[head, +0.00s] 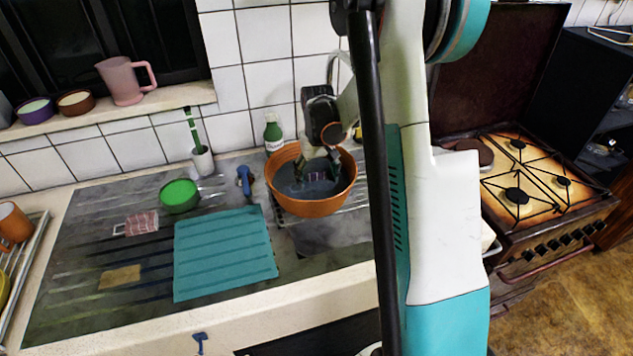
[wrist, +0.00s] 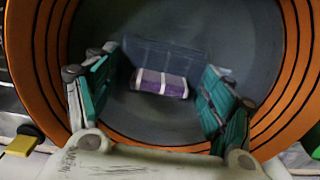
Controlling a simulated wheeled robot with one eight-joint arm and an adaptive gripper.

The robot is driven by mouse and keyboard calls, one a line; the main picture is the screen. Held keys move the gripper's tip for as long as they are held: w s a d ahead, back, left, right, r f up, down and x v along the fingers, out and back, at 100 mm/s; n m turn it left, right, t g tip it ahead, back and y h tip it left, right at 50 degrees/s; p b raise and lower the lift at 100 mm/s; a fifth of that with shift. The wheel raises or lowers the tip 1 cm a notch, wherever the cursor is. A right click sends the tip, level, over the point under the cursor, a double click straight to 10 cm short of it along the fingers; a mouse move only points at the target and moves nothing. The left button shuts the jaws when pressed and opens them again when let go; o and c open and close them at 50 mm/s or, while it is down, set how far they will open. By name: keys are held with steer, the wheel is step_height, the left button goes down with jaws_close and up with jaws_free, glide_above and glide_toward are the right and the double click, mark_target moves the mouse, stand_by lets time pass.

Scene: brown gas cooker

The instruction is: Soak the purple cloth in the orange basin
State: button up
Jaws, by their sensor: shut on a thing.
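The orange basin (head: 310,206) stands near the back wall, with dark greyish contents. Its ringed wall (wrist: 285,95) surrounds my gripper in the wrist view. My gripper (head: 318,170) reaches down into the basin. In the wrist view my gripper (wrist: 163,78) has its green-padded fingers well apart, shut on the wide purple cloth (wrist: 160,84) between their tips. The cloth has white stripes; a bluish, dim part lies behind its purple part. The cloth is inside the basin; its exact contact with the fingers is hard to see.
A teal mat (head: 225,255), a green bowl (head: 180,196) and a pink striped cloth (head: 142,223) lie left of the basin. A green bottle (head: 273,134) stands behind it. The gas cooker (head: 530,190) is at the right. A pink jug (head: 123,82) stands on the sill.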

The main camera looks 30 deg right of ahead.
mark_target(317, 173)
steer(key=shift+r, duration=0.1)
steer(key=shift+r+p, duration=2.9)
steer(key=shift+r, duration=2)
stand_by(1.8)
steer(key=shift+r+p, duration=0.8)
steer(key=shift+r, duration=0.7)
